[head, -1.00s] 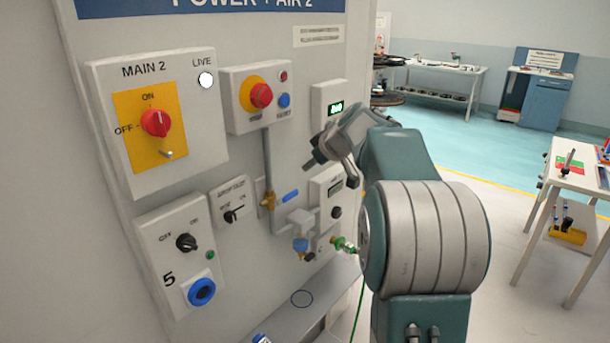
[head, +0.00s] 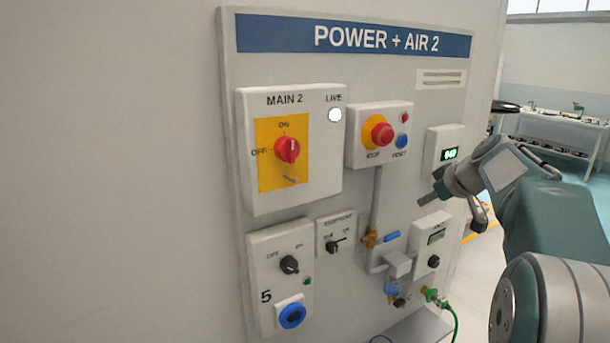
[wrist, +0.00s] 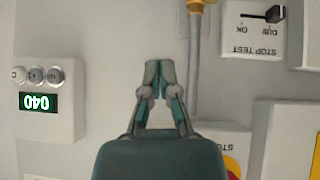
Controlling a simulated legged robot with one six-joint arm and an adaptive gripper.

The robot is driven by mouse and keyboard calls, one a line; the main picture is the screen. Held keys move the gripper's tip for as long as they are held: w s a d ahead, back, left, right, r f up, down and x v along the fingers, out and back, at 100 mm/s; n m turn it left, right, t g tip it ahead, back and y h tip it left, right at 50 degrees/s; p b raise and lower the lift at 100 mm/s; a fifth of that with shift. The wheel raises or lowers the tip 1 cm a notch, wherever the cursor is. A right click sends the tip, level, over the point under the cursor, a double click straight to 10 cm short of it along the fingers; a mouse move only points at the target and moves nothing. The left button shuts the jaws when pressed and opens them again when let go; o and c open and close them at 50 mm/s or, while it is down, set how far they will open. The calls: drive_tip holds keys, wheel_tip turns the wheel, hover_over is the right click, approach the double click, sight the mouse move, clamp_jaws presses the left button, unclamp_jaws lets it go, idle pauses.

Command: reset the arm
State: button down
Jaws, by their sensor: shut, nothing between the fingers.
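My arm (head: 552,225) reaches in from the right of the head view, folded in front of the right side of the panel. My gripper (head: 430,198) is at its end, near the small display box (head: 446,152) and above the lower right dial box (head: 432,243). Whether it touches the panel cannot be told. In the wrist view my gripper (wrist: 158,75) has its fingertips together with nothing between them. The wrist view is upside down, with the green display (wrist: 38,102) to the left and the stop test switch (wrist: 258,28) to the upper right.
The grey power and air panel (head: 232,120) carries a red main switch (head: 287,149), a stop button (head: 381,134), a blue valve handle (head: 391,237) and a blue socket (head: 292,315). A green hose (head: 455,322) hangs lower right. A workbench (head: 560,125) stands far right.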

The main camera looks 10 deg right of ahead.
drive_tip(key=s+a+f+m+g+h, duration=0.1)
drive_tip(key=s+a+f+m+g, duration=0.2)
drive_tip(key=s+a, duration=1.4)
drive_tip(key=s+a+f+m+h, duration=0.1)
drive_tip(key=s+a+f, duration=0.5)
drive_tip(key=s+f, duration=0.3)
drive_tip(key=s, duration=0.3)
drive_tip(key=shift+s+a+f, duration=0.2)
drive_tip(key=shift+s+f, duration=0.05)
drive_tip(key=shift+s, duration=0.1)
